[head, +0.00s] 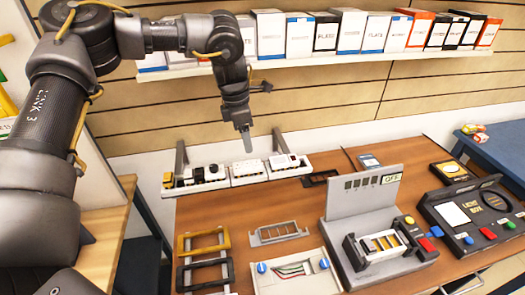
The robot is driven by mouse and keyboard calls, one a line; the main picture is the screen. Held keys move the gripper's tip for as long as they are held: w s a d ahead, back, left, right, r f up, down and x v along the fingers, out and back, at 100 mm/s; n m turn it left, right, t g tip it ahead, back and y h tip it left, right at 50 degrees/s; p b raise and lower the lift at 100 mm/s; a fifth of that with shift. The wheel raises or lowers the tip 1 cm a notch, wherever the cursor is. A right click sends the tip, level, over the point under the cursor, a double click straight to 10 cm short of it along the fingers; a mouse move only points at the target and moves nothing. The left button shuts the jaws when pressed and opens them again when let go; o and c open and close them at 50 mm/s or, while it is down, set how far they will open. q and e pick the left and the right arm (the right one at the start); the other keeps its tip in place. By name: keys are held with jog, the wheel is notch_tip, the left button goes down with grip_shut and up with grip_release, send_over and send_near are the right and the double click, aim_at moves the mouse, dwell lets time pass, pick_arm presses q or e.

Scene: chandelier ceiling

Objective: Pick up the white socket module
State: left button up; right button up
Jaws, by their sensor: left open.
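My left gripper (246,140) comes down from the upper left and hangs just above the rack at the back of the table. It is seen nearly edge-on, open, with nothing visible in it. Below it, the rack (176,190) holds small modules in three groups. The left group (205,175) has white, dark and yellowish pieces. The middle group (247,169) is white, right under the fingertips. The right group (284,162) is white with dark and reddish marks. I cannot tell which piece is the white socket module. My right gripper is out of view.
Yellow (203,241) and black frames, a grey frame (278,233) and a wired back box (292,273) lie in front of the rack. A shelf of boxes (300,65) runs above.

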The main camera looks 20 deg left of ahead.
aim_at(247, 165)
pick_arm(q)
jog(key=shift+s+f+p, duration=0.55)
jog(key=shift+s+f, duration=0.55)
jog(key=shift+s, duration=0.15)
jog(key=w+f, duration=0.2)
jog(key=shift+w+f, duration=0.15)
jog(key=shift+f, duration=0.15)
jog(key=shift+s+r, duration=0.1)
jog(key=shift+s, duration=0.3)
jog(key=shift+s+p, duration=0.25)
jog(key=shift+p, duration=0.35)
jog(key=f, duration=0.2)
jog(key=w+f+p, duration=0.1)
jog(key=f, duration=0.1)
jog(key=shift+d+f+p, duration=0.15)
jog(key=shift+p, duration=0.15)
jog(key=shift+f, duration=0.35)
jog(key=shift+s+r, duration=0.1)
jog(key=shift+s, duration=0.1)
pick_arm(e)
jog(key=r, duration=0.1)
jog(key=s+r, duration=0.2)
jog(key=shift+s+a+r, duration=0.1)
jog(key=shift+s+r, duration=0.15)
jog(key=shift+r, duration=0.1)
pick_arm(q)
jog(key=shift+w, duration=0.1)
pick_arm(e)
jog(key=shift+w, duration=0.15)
